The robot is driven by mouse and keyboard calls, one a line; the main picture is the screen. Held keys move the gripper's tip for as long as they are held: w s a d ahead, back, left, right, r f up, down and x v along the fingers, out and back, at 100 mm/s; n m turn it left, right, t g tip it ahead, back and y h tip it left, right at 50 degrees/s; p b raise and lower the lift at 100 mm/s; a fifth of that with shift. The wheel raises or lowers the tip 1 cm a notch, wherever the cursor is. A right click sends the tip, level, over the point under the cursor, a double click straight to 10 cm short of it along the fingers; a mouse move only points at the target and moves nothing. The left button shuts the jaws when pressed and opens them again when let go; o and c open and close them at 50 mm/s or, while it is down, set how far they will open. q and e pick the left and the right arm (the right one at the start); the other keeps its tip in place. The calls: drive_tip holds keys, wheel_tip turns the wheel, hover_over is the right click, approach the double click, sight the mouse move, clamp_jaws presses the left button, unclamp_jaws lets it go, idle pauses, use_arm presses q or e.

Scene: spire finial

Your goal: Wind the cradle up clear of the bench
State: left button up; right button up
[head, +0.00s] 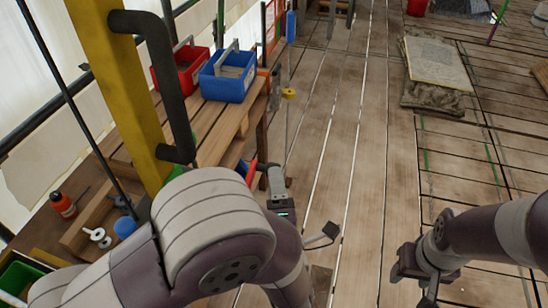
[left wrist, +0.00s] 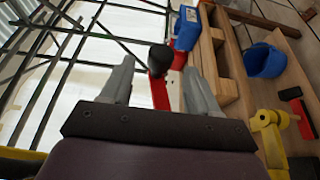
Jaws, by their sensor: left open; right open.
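My left gripper (left wrist: 158,82) is open, with its two grey fingers spread. A black knob (left wrist: 160,58) shows between and just beyond the fingertips, by a red bar (left wrist: 160,96); I cannot tell whether the fingers touch either. In the head view my left gripper (head: 275,178) is beside the wooden bench (head: 240,125), partly hidden by my arm, with a red part (head: 251,173) next to it. My right gripper (head: 422,280) is open and empty, low at the right above the floor. I cannot make out the cradle clearly in either view.
A red tote (head: 181,69) and a blue tote (head: 228,74) stand on the bench. A yellow post (head: 122,85) with a black bar rises at the left. A mat (head: 435,70) lies on the plank floor, which is clear mid-view.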

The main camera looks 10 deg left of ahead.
sight(272, 164)
use_arm(q)
drive_tip(key=p+x, duration=0.1)
drive_tip(key=x, duration=0.4)
drive_tip(key=shift+w, duration=0.35)
drive_tip(key=shift+w+a, duration=0.35)
drive_tip(key=shift+w, duration=0.1)
drive_tip(key=shift+w+f, duration=0.1)
drive_tip(key=shift+w, duration=0.3)
drive_tip(key=shift+s, duration=0.1)
clamp_jaws()
